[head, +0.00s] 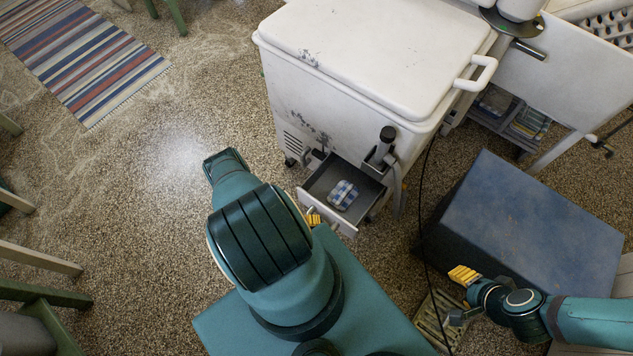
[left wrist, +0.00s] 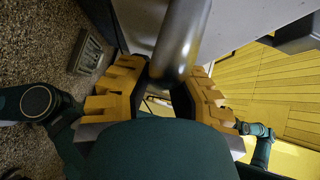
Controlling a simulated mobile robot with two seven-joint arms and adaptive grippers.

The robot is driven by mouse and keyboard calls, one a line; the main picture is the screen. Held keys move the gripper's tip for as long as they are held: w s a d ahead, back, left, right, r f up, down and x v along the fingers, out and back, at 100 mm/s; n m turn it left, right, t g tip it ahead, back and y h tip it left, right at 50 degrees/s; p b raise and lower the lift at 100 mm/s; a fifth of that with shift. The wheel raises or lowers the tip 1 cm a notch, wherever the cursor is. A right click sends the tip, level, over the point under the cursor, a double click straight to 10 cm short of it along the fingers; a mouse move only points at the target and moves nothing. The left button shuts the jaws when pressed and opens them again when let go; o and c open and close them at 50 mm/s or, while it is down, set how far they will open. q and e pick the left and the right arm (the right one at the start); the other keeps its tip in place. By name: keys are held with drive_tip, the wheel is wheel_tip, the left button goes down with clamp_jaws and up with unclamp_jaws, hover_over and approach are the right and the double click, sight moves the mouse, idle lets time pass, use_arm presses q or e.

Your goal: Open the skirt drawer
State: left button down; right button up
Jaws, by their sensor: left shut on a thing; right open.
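The white washer (head: 350,75) stands at the top centre of the head view. Its skirt drawer (head: 346,229), low on the near side, is pulled out, showing a grey inside. My left gripper (head: 313,217) is at the drawer's front, mostly hidden behind my arm. In the left wrist view its yellow fingers (left wrist: 160,88) are shut on a round silver handle (left wrist: 180,40). My right gripper (head: 463,280) is open and empty, beside the blue box, away from the drawer.
A large blue box (head: 540,215) stands right of the washer. A black cord (head: 421,215) hangs between them. A grey slatted tray (head: 438,318) lies on the floor near my right gripper. A striped rug (head: 80,55) and green wooden furniture (head: 45,290) are at left. The speckled floor left of the washer is clear.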

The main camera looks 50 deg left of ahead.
use_arm(q)
drive_tip(key=shift+d+f, duration=0.15)
drive_tip(key=shift+d, duration=0.05)
drive_tip(key=c, duration=0.8)
unclamp_jaws()
drive_tip(key=shift+s+a, duration=0.1)
drive_tip(key=shift+a, duration=0.1)
drive_tip(key=v, duration=1.1)
drive_tip(key=shift+s+a, duration=0.2)
drive_tip(key=shift+s, duration=0.1)
drive_tip(key=shift+r, duration=0.25)
